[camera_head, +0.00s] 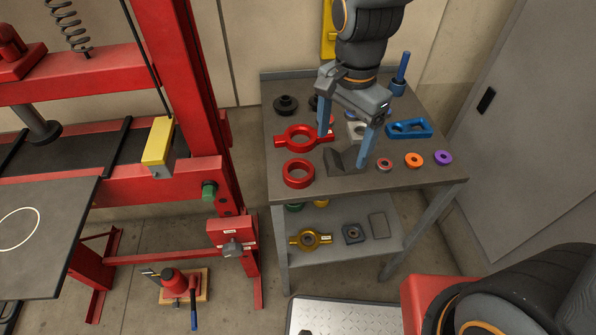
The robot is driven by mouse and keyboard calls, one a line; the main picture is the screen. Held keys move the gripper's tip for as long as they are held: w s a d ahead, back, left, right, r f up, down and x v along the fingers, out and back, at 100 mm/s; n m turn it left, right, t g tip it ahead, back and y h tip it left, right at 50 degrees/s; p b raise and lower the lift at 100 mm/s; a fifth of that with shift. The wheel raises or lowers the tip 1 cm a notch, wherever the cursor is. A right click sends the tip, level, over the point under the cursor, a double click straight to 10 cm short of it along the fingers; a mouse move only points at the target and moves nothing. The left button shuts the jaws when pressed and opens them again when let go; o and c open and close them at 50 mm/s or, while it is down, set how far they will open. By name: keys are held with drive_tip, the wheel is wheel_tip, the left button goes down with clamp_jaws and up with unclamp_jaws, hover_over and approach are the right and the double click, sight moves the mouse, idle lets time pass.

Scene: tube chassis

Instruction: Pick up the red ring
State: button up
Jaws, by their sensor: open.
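A thick red ring (298,173) lies flat at the front left of the grey table top. A red two-handled part with a round hole (291,141) lies just behind it. A small red-rimmed ring (385,165) lies further right near the front edge. My gripper (342,150) is open, with its two blue fingers apart and pointing down. It is over the table's middle, to the right of the thick red ring, and appears empty. A dark V-shaped block (340,162) shows between and below the fingers, and my gripper hides part of the table behind it.
An orange ring (413,160), a purple ring (443,157) and a blue slotted part (409,128) lie to the right. A black round part (285,105) sits at the back left. A red press frame (190,90) stands close to the table's left side.

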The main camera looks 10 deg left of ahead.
drive_tip(key=s+a+m, duration=0.1)
drive_tip(key=a+m, duration=0.4)
drive_tip(key=a, duration=0.4)
drive_tip(key=shift+s+a+f+p, duration=0.1)
drive_tip(key=shift+f+p, duration=0.25)
drive_tip(key=shift+f, duration=1.65)
drive_tip(key=shift+s+a+f+p, duration=0.1)
drive_tip(key=shift+f+p, duration=0.25)
drive_tip(key=shift+f, duration=1.6)
drive_tip(key=shift+c, duration=0.2)
drive_tip(key=c, duration=1.2)
drive_tip(key=shift+w, duration=0.1)
drive_tip(key=shift+r, duration=0.1)
